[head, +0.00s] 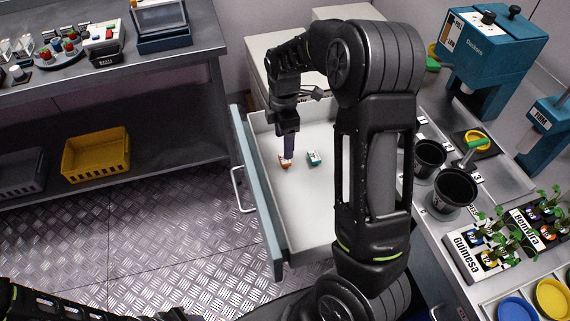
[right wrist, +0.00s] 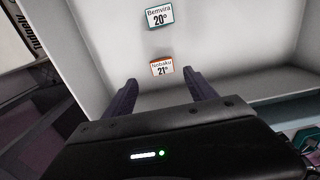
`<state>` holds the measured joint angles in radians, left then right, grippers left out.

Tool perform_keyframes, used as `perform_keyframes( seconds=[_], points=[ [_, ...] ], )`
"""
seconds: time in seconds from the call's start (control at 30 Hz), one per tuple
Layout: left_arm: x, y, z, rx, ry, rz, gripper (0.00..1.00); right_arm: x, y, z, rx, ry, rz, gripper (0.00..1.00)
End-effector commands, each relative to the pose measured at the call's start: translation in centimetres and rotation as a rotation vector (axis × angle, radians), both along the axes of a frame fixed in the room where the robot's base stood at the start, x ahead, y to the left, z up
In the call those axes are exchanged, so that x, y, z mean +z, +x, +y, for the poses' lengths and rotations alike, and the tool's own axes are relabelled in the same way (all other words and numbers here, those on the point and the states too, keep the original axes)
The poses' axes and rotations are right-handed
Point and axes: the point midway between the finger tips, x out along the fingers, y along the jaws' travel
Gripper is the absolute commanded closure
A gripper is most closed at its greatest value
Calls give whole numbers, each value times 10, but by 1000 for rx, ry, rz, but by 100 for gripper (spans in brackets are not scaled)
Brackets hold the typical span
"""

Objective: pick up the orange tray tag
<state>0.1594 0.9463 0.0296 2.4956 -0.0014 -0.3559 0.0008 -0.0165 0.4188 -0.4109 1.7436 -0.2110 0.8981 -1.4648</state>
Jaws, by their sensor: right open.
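The orange tray tag (head: 284,162) lies on the floor of an open drawer (head: 299,205), with its orange edge showing. In the right wrist view the orange tag (right wrist: 161,68) reads "Nobaku 21°". My right gripper (head: 288,157) points down into the drawer at the orange tag and partly covers it in the head view. In the right wrist view its fingers (right wrist: 161,84) are apart, with the tag just beyond and between the tips, nothing held. Part of my left arm shows at the bottom left; its gripper cannot be made out.
A teal-edged tag (head: 314,157), reading "Bemvira 20°", lies beside the orange one. The drawer's walls surround both tags. A counter at the right holds black pots (head: 455,188) and seedling trays (head: 478,256). A yellow crate (head: 96,154) sits on a low shelf at the left.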

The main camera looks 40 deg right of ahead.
Motion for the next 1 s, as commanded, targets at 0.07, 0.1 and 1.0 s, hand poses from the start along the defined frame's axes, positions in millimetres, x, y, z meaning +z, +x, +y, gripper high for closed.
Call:
perform_keyframes(
  seconds=[0.07, 0.1, 1.0],
  points=[
    [1, 0, 0, -1, 0, 0, 64, 1, 0, 0, 0, 0, 0, 35],
    [1, 0, 0, -1, 0, 0, 64, 1, 0, 0, 0, 0, 0, 35],
    [9, 0, 0, 0, 0, 0, 64, -44, -4, 1, -1, 0, 4, 35]
  ],
)
